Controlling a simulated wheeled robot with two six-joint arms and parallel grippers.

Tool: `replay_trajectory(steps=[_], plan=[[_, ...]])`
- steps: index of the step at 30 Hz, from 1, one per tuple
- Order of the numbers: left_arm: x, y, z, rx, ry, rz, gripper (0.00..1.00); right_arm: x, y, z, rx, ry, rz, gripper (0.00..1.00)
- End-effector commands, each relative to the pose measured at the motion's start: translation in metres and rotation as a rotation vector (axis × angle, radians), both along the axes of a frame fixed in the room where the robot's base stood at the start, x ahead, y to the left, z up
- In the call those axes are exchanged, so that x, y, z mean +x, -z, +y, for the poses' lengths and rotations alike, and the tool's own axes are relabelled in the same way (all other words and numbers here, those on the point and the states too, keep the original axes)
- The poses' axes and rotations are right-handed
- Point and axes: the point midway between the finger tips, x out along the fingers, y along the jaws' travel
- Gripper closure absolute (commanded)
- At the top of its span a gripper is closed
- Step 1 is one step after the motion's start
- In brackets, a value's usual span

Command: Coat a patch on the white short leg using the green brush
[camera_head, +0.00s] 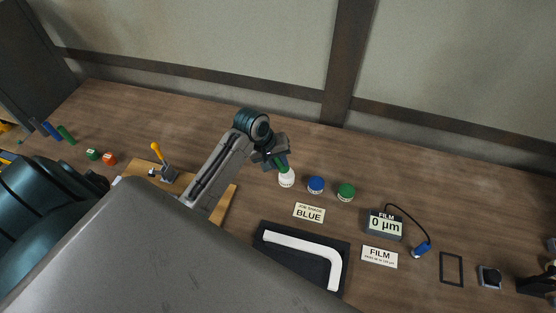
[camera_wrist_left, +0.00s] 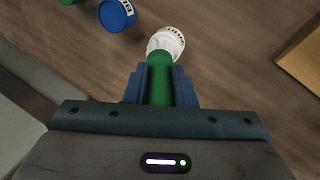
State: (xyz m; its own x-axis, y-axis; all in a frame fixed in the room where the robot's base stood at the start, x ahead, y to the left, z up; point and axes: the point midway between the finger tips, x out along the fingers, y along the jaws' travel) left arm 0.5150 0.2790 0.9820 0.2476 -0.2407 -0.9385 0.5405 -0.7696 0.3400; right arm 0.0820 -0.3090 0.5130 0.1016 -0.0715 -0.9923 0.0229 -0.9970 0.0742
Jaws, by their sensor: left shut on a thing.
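My left gripper (camera_head: 276,160) is shut on the green brush (camera_head: 282,165), which points down at the white pot (camera_head: 287,180). In the left wrist view the green brush handle (camera_wrist_left: 160,85) sits between the fingers of my left gripper (camera_wrist_left: 160,80). Its far end meets the white pot (camera_wrist_left: 166,42); the bristles are hidden, and I cannot tell how deep they are in it. The white L-shaped frame, with its short leg (camera_head: 334,273) at the right, lies on a black mat (camera_head: 288,268). My right gripper is not in view.
A blue pot (camera_head: 315,185) and green pot (camera_head: 346,192) stand right of the white pot. A card (camera_head: 309,212) reads "JOB SHADE BLUE". The film gauge (camera_head: 385,225) reads 0 µm, with a corded blue probe (camera_head: 421,249). A yellow-handled clamp (camera_head: 163,165) stands left.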

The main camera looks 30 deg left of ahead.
Motion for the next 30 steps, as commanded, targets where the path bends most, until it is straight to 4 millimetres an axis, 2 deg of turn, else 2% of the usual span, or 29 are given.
replay_trajectory(steps=[11, 30], plan=[[-0.001, 0.0, 0.0, 0.0, 0.0, 0.004, 1.0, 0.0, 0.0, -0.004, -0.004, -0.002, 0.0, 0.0], [0.0, -0.051, 0.0, 0.001, 0.001, -0.001, 1.0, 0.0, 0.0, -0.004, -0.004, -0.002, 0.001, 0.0]])
